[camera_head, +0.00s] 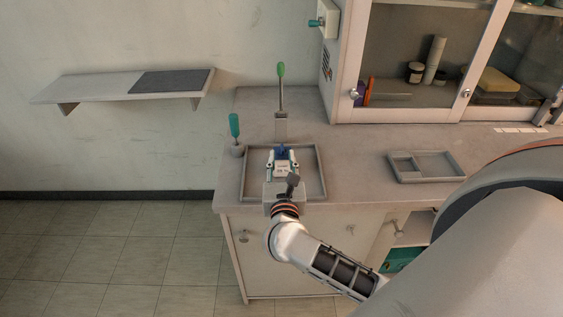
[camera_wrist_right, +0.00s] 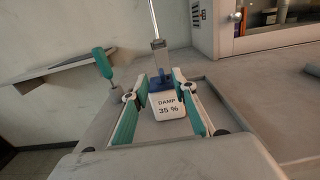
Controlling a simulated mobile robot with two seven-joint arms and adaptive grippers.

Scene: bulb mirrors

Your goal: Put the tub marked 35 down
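The tub marked 35 (camera_wrist_right: 168,106) is white with a blue top, and its label reads "DAMP 35 %" in the right wrist view. My right gripper (camera_wrist_right: 163,88) has its teal-padded fingers on both sides of the tub and appears shut on it. In the head view the right gripper (camera_head: 282,160) is over the shallow grey tray (camera_head: 318,191) near the counter's front edge. The blue top (camera_head: 281,149) shows between the fingers. I cannot tell whether the tub's base touches the tray. My left gripper is in neither view.
A green-handled tool (camera_head: 234,126) stands in a holder left of the tray. A green-tipped lever (camera_head: 281,90) rises behind it. A divided tray (camera_head: 426,166) lies on the right of the counter, below a glass-fronted cabinet (camera_head: 415,45). The counter (camera_head: 355,150) between the trays is clear.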

